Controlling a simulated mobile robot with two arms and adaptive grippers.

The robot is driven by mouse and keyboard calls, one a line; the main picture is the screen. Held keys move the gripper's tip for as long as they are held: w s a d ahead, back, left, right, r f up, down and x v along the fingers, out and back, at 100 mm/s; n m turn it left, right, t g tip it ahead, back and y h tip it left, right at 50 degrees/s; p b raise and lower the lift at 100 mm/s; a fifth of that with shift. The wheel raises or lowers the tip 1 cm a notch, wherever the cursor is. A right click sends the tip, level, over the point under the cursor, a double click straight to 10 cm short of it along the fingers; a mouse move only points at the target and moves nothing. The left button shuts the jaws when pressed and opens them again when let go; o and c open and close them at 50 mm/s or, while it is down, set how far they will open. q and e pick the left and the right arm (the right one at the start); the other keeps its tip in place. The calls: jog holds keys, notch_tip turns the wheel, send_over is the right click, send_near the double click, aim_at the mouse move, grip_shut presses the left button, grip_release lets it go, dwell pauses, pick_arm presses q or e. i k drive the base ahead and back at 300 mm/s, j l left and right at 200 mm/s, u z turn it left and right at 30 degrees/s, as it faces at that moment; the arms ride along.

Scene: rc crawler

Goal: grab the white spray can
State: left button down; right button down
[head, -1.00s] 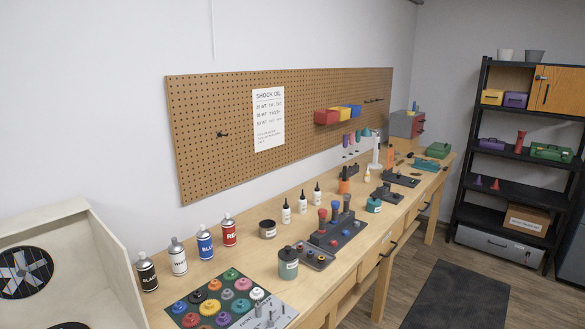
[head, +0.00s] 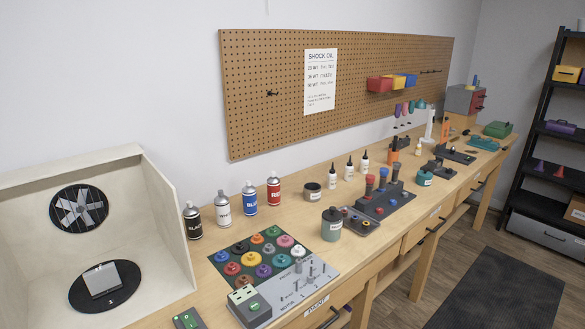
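The white spray can (head: 222,209) stands upright on the wooden workbench (head: 207,272), near the wall at the back left. It is in a row of labelled cans, between the black can (head: 192,221) on its left and the blue can (head: 249,198) on its right. The red can (head: 273,188) stands at the row's right end. The white can's lettering is partly readable. Neither of my grippers shows in the head view.
A pale open-fronted booth (head: 165,225) with a dark turntable (head: 105,287) stands left of the cans. A grey-green jar (head: 331,226) and bottles stand to the right. A pegboard (head: 270,100) hangs behind.

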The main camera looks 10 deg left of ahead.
aim_at(222, 206)
jog(key=u, duration=0.4)
jog(key=i+l+u, duration=0.15)
jog(key=u, duration=0.2)
jog(key=i+l+u, duration=0.15)
jog(key=l+u, duration=0.55)
jog(key=i, duration=0.05)
